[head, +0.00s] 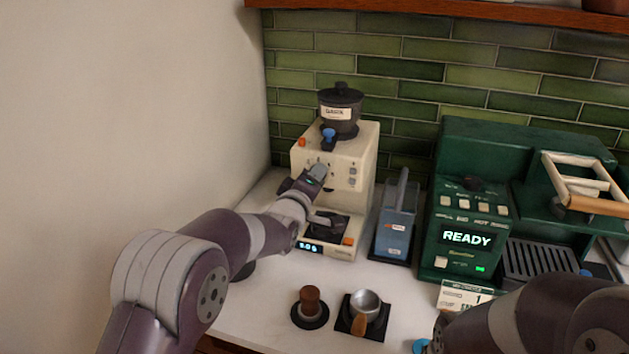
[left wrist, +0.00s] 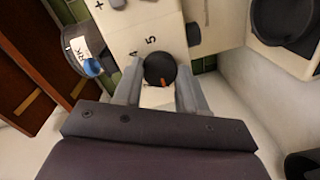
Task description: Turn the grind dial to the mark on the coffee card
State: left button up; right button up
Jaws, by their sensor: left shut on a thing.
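The cream grinder (head: 365,150) stands at the back left of the counter. Its black grind dial (left wrist: 158,66) with an orange pointer line shows in the left wrist view, with printed 4 and 5 nearby. The orange line lies on the dial's lower side there. My left gripper (head: 318,172) is shut on the dial, one finger on each side; the left wrist view shows both fingers (left wrist: 160,88). In the head view the gripper hides the dial. The coffee card (head: 462,297) stands before the green machine, partly hidden by my right arm. My right gripper is not visible.
A blue container (head: 396,228) stands right of the grinder. The green coffee machine (head: 463,190) reads READY. A wooden-topped tamper (head: 310,300) and a portafilter (head: 366,302) sit on the front counter. A wall closes the left side.

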pick_arm(q)
jog(key=o, duration=1)
jog(key=shift+a+r, duration=0.1)
jog(key=shift+o, duration=0.2)
jog(key=shift+a, duration=0.15)
jog(key=b+v, duration=0.3)
jog(key=v, duration=0.9)
jog(key=shift+s, duration=0.35)
